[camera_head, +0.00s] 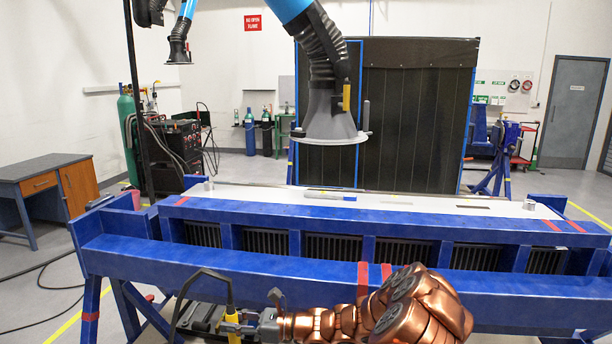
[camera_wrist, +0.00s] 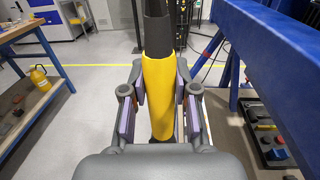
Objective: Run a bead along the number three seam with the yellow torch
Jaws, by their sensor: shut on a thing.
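The yellow torch (camera_wrist: 159,95) stands between the fingers of my gripper (camera_wrist: 160,82) in the wrist view, its dark upper part running up out of the picture. My gripper is shut on the torch's yellow body. In the head view my gripper (camera_head: 240,327) holds the torch (camera_head: 233,322) low, in front of the blue jig table's front beam (camera_head: 190,262). A dark bent piece arches beside the torch there. The jig's pale top (camera_head: 260,193) carries small flat pieces (camera_head: 330,194) and dark slots (camera_head: 473,208). I cannot read any seam number.
A fume extraction hood (camera_head: 330,115) hangs above the jig top. A dark welding screen (camera_head: 415,120) stands behind. A desk (camera_head: 50,185) and a green gas cylinder (camera_head: 128,135) are at left. The wrist view shows open floor (camera_wrist: 90,125) between a wooden bench and blue framework.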

